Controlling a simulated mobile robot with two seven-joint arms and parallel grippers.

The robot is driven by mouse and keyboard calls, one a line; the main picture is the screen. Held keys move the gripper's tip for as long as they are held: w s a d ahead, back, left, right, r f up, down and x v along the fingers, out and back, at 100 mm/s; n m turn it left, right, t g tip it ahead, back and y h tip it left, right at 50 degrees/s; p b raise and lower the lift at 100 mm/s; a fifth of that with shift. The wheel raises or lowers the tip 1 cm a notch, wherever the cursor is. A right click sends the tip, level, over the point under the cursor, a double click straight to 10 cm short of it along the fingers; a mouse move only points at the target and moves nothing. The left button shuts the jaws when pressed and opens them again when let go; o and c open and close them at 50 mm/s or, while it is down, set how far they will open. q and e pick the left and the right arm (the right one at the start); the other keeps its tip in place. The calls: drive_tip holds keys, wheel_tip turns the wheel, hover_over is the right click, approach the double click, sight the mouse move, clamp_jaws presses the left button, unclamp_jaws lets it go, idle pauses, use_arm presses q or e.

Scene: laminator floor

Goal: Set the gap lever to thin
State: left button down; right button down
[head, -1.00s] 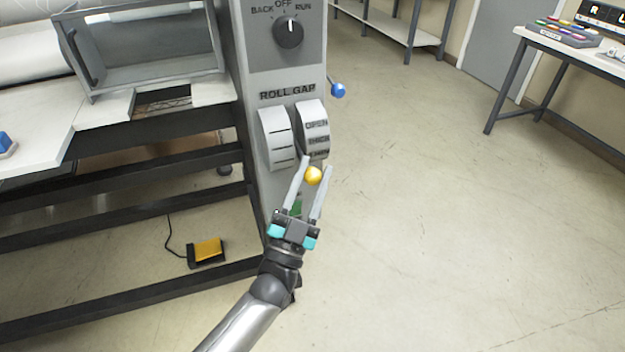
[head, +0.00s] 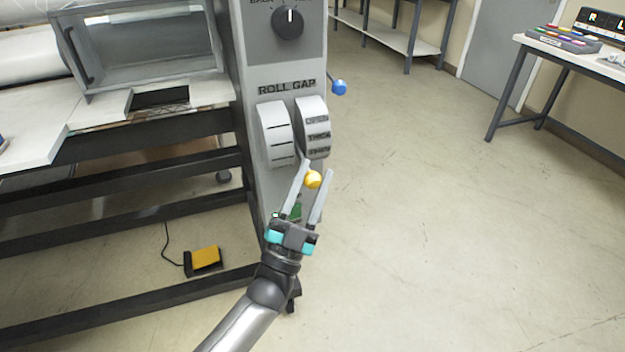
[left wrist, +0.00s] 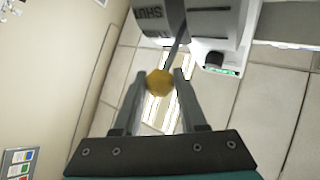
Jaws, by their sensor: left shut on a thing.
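The roll gap lever has a yellow ball knob (head: 313,179), at the low end of the ROLL GAP scale beside the bottom THIN mark. The scale (head: 314,128) is a curved grey piece marked OPEN, THICK and THIN from top to bottom. My left gripper (head: 315,178) has its fingers on either side of the knob and is shut on it. The knob (left wrist: 159,83) also shows between the fingertips in the left wrist view, with the thin lever rod running up from it. My right gripper is not in view.
A selector knob (head: 288,22) is above the scale and a blue ball (head: 339,87) sticks out at the panel's right side. A yellow foot pedal (head: 206,257) lies on the floor at left. The floor to the right is open.

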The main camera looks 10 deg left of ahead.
use_arm(q)
drive_tip(key=shift+c, duration=2.3)
unclamp_jaws()
drive_tip(key=v, duration=1.5)
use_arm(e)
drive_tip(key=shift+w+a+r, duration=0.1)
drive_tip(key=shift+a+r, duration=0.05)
use_arm(q)
drive_tip(key=shift+f, duration=0.1)
